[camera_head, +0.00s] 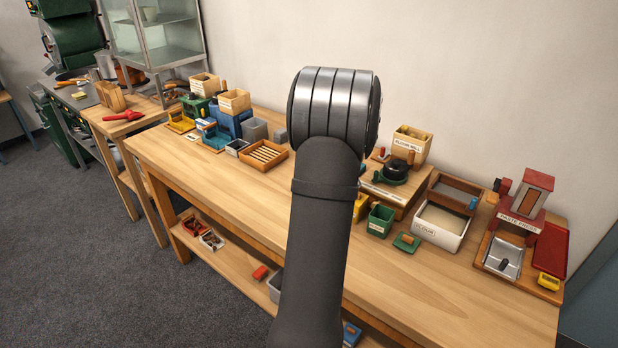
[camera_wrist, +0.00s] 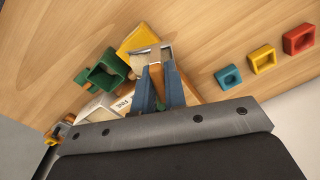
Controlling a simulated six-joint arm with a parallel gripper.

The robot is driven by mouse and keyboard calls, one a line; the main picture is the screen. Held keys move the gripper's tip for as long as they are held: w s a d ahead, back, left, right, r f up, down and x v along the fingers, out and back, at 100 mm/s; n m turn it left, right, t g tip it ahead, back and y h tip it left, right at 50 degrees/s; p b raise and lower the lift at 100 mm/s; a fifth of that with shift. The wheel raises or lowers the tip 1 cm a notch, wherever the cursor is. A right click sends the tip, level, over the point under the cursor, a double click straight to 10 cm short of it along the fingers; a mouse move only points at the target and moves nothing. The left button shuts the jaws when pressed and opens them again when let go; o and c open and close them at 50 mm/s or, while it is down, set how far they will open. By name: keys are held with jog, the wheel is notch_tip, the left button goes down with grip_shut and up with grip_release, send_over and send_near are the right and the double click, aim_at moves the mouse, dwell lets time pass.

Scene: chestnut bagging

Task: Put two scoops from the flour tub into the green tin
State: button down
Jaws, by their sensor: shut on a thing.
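In the head view the white flour tub (camera_head: 434,234) stands on the right of the bench, with a wooden bar across its top. The open green tin (camera_head: 381,221) stands to its left, with a green lid (camera_head: 406,243) lying between them. The green tin also shows in the wrist view (camera_wrist: 106,72). My gripper (camera_wrist: 160,72) has blue fingers shut on the brown handle of a metal scoop (camera_wrist: 150,53). The scoop hangs over the yellow tin's area, right of the green tin in that view. Its contents cannot be told. My arm hides the gripper in the head view.
A yellow tin (camera_wrist: 138,41) is beside the green tin. Blue (camera_wrist: 229,77), yellow (camera_wrist: 263,59) and red (camera_wrist: 299,39) small open pieces lie in a row. A mill (camera_head: 394,172) stands behind the tins and a paste press (camera_head: 520,207) at the right. The bench front is clear.

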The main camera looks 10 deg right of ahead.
jog(key=s+d+f+m+t+y, duration=0.1)
jog(key=s+d+f+t+y, duration=0.1)
jog(key=s+d+t, duration=0.6)
jog(key=shift+s+d+f, duration=0.25)
jog(key=shift+s+d, duration=0.2)
jog(key=shift+s, duration=1.5)
jog(key=shift+t, duration=0.3)
jog(key=shift+w+a+r+g+h, duration=0.3)
jog(key=shift+w+g, duration=0.6)
jog(key=shift+g, duration=0.45)
jog(key=shift+w+a+r+g+h, duration=0.3)
jog(key=shift+w+g, duration=0.55)
jog(key=shift+g, duration=0.55)
jog(key=shift+w+a+r+g+h, duration=0.2)
jog(key=shift+w+g+h, duration=0.2)
jog(key=shift+w+g, duration=0.75)
jog(key=shift+s, duration=0.25)
